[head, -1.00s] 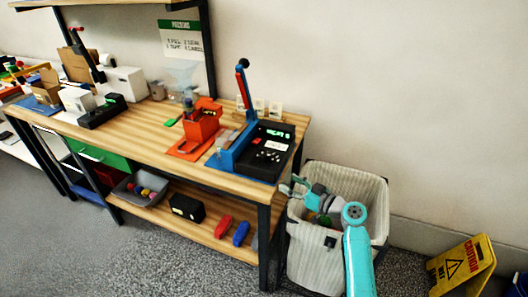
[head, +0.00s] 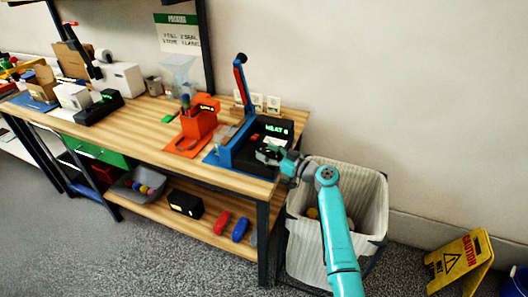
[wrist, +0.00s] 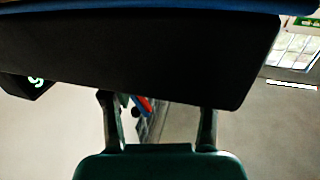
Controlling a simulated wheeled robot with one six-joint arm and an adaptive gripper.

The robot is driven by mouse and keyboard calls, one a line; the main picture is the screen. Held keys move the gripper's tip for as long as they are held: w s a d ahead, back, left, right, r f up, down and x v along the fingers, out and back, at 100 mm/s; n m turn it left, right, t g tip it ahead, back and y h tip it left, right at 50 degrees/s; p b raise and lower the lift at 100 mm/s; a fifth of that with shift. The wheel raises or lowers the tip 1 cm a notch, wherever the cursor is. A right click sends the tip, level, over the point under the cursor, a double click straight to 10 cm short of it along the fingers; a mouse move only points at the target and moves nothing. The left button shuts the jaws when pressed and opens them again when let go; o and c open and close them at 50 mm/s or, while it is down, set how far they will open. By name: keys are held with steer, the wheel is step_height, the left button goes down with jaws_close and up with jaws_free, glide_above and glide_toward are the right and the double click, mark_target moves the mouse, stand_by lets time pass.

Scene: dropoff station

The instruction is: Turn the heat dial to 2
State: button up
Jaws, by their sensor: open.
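The heat sealer stands at the right end of the packing bench, with a blue base and arm (head: 226,155) and a black control box (head: 258,131). A green display (head: 278,129) on the box reads HEAT and a digit too small to read surely. My gripper (head: 268,154) is over the front of the box, open and empty. In the wrist view its two fingers (wrist: 158,112) are apart below a large black surface (wrist: 150,55), likely the box. A green lit character (wrist: 37,81) shows at left. The heat dial cannot be made out in either view.
An orange holder (head: 198,124) stands left of the sealer, and white switch-like plates (head: 257,100) are behind it. A laundry-style bin (head: 365,190) stands under my arm at right. A yellow caution sign (head: 460,262) is on the floor. The front bench top (head: 140,130) is mostly clear.

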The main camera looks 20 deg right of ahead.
steer(key=shift+w+a, duration=0.4)
steer(key=shift+w, duration=0.05)
jaws_close()
steer(key=shift+n+g+y, duration=0.3)
steer(key=n+g+y, duration=0.3)
steer(key=g, duration=0.1)
steer(key=shift+n+y, duration=0.3)
steer(key=shift+n+g+y, duration=0.5)
steer(key=shift+n+g, duration=0.3)
steer(key=shift+g, duration=0.5)
steer(key=shift+s+a+f+n+g, duration=0.1)
steer(key=shift+n+g, duration=0.2)
steer(key=shift+g, duration=0.2)
